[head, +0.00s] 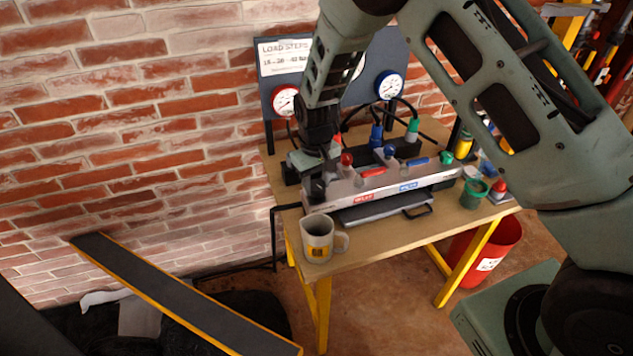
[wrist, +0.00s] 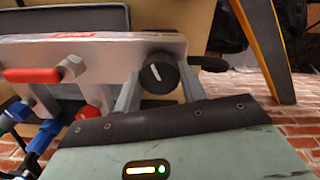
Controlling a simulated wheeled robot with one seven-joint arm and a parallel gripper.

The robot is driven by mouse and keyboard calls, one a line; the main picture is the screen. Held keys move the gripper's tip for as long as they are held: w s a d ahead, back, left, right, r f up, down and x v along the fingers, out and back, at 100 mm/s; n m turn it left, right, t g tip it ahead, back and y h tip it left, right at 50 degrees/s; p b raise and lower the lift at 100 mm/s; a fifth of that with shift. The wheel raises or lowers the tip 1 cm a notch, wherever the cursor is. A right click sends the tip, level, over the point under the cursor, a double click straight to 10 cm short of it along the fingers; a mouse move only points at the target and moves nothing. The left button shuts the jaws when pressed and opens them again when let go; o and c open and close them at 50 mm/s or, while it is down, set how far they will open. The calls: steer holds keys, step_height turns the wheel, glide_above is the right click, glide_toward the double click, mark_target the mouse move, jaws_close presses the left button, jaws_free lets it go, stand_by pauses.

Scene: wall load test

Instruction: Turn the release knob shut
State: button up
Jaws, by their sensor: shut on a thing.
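The release knob (wrist: 158,72) is a round black knob with a white pointer line, on the left end of the pale valve block (head: 375,188). In the wrist view its pointer runs nearly upright in the picture, tilted a little. My gripper (wrist: 160,88) has a grey finger on each side of the knob and is shut on it. In the head view my gripper (head: 318,172) reaches down to the block's left end, where the knob is mostly covered and its pointer cannot be made out.
A beige mug (head: 318,238) stands on the bench just in front of the knob end. Red (head: 373,171) and blue (head: 417,161) levers lie along the block. Gauges (head: 389,85), hoses and a green cup (head: 474,193) are near. A yellow-edged plank (head: 180,293) leans at left.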

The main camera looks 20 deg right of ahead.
mark_target(315, 185)
steer(key=shift+r+m, duration=0.1)
steer(key=shift+m, duration=2.2)
steer(key=shift+w, duration=0.1)
steer(key=o, duration=1)
step_height(315, 185, up, 17)
steer(key=shift+a+r+b, duration=0.15)
steer(key=shift+b, duration=0.75)
